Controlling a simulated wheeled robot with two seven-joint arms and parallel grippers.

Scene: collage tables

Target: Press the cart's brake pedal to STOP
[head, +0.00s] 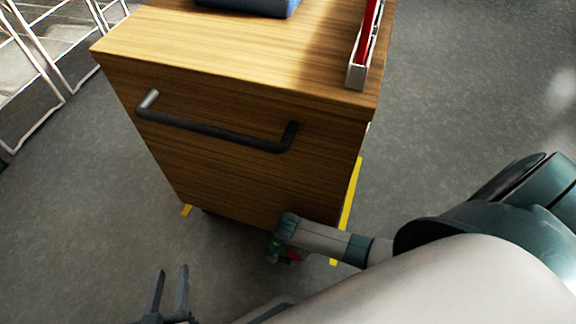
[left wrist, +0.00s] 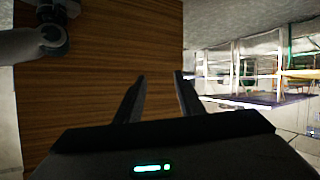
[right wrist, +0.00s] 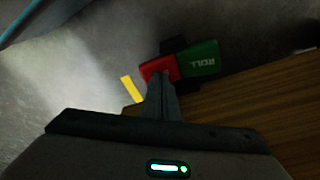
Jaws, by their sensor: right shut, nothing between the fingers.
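The cart (head: 250,180) is a wooden box with a dark bar handle (head: 215,133) on its front. Its brake pedal (head: 280,252) is low at the cart's base, partly hidden by my right arm in the head view. In the right wrist view the pedal has a green half marked ROLL (right wrist: 199,60) and a red half (right wrist: 157,68). My right gripper (right wrist: 160,78) is shut and empty, its tips at the red half; I cannot tell whether they touch it. My left gripper (head: 169,275) is open and empty, in front of the cart at lower left.
A blue object (head: 250,6) and a red-and-white holder (head: 366,50) sit on the cart top. Yellow floor marks (head: 350,195) lie by the cart. White wire racks (head: 50,50) stand at upper left. Grey floor is clear on both sides.

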